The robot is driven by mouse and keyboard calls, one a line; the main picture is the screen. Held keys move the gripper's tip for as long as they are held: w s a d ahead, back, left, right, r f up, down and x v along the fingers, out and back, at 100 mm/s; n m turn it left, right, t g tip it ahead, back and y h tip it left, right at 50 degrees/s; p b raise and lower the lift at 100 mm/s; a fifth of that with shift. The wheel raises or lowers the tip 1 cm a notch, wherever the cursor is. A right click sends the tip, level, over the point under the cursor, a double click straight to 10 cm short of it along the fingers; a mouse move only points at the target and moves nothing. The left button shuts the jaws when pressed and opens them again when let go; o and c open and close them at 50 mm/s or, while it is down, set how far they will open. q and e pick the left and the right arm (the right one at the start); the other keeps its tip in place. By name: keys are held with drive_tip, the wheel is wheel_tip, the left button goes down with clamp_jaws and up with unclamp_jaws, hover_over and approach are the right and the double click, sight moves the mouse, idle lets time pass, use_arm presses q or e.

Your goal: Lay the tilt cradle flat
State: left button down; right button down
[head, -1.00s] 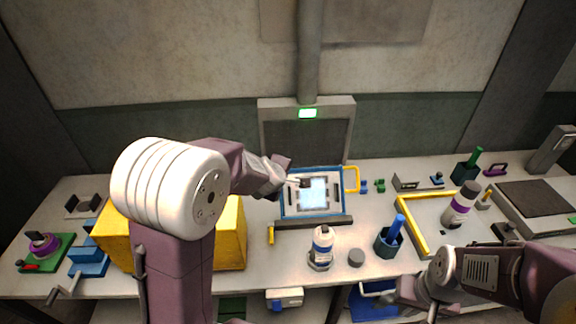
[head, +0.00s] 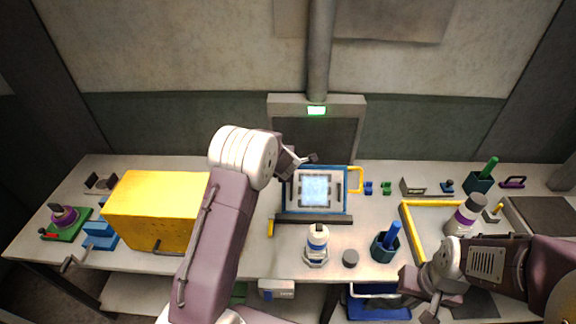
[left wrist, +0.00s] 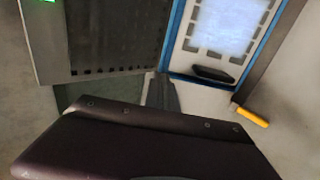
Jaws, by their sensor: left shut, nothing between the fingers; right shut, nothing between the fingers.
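The tilt cradle (head: 290,207) is a blue-framed white panel with a bright pale square in its middle. It appears propped up, leaning back, behind a dark bar at the middle of the bench. A yellow handle (head: 355,180) sticks out on its right. My left gripper (head: 311,158) is shut and empty at the cradle's upper left corner; I cannot tell whether it touches. The left wrist view shows part of the cradle (left wrist: 177,38) at upper right, with a dark grip on it. My right gripper (head: 434,308) is shut and empty near the bench's front edge, lower right.
A grey frame with a green light (head: 316,110) stands behind the cradle. A yellow block (head: 155,210) is at left. A yellow-edged tray (head: 411,232) lies at right.

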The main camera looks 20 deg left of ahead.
use_arm(q)
drive_tip(key=x, duration=0.2)
drive_tip(key=a+p+x, duration=0.1)
drive_tip(key=x, duration=0.1)
drive_tip(key=shift+w+f, duration=0.3)
drive_tip(key=shift+f, duration=0.05)
drive_tip(key=shift+w+d+f, duration=0.15)
drive_tip(key=shift+w+f, duration=0.1)
drive_tip(key=shift+s+p, duration=0.1)
drive_tip(key=shift+p, duration=0.25)
